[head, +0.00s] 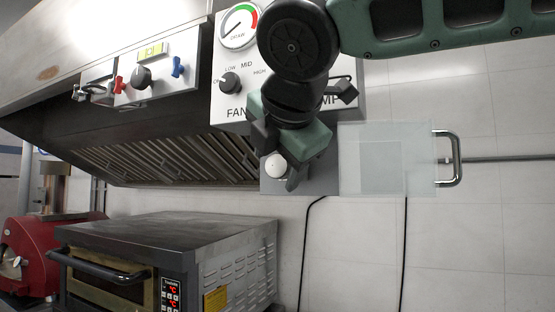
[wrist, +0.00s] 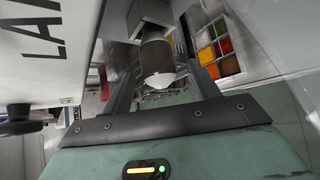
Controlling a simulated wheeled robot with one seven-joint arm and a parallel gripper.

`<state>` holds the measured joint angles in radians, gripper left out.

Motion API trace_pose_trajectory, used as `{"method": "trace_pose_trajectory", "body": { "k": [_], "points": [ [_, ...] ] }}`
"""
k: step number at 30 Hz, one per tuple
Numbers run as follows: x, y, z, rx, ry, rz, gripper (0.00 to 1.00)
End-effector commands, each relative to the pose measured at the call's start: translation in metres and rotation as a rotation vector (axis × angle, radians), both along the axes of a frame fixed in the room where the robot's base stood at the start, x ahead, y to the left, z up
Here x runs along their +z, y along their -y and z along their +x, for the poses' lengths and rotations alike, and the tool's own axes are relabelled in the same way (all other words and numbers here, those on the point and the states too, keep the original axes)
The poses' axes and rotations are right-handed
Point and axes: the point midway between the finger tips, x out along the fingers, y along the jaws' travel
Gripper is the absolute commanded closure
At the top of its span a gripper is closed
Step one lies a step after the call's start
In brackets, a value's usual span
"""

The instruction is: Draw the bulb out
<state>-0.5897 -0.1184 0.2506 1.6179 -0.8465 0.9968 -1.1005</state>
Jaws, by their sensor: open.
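The bulb (head: 276,166) shows in the head view as a small white round shape in front of a grey box (head: 318,180) under the fan panel. In the wrist view, the bulb (wrist: 160,79) shows as a pale rounded end below a dark collar, between the two fingers of my gripper (wrist: 158,88). I cannot tell whether either finger touches it. My wrist hides part of the grey box and the panel above it in the head view.
A clear cover (head: 385,160) with a metal handle (head: 450,158) stands out right of the box. The fan panel (head: 232,85) with knobs and a gauge (head: 238,26) is just above. The hood (head: 110,45) is left, an oven (head: 165,262) below. Black cables hang below the box.

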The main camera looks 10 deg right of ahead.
Motion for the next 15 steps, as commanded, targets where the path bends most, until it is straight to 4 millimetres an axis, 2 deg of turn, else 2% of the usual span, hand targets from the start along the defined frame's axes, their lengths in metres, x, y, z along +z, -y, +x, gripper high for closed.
{"method": "trace_pose_trajectory", "body": {
  "k": [1,3,6,15],
  "points": [
    [0.0,0.0,-0.0001,0.0,0.0,0.0,0.45],
    [0.0001,0.0,-0.0002,0.0,0.0,0.0,0.65],
    [0.0001,0.0,-0.0002,0.0,0.0,0.0,0.88],
    [0.0004,-0.0032,-0.0047,0.001,-0.001,0.0,0.88]
  ]
}}
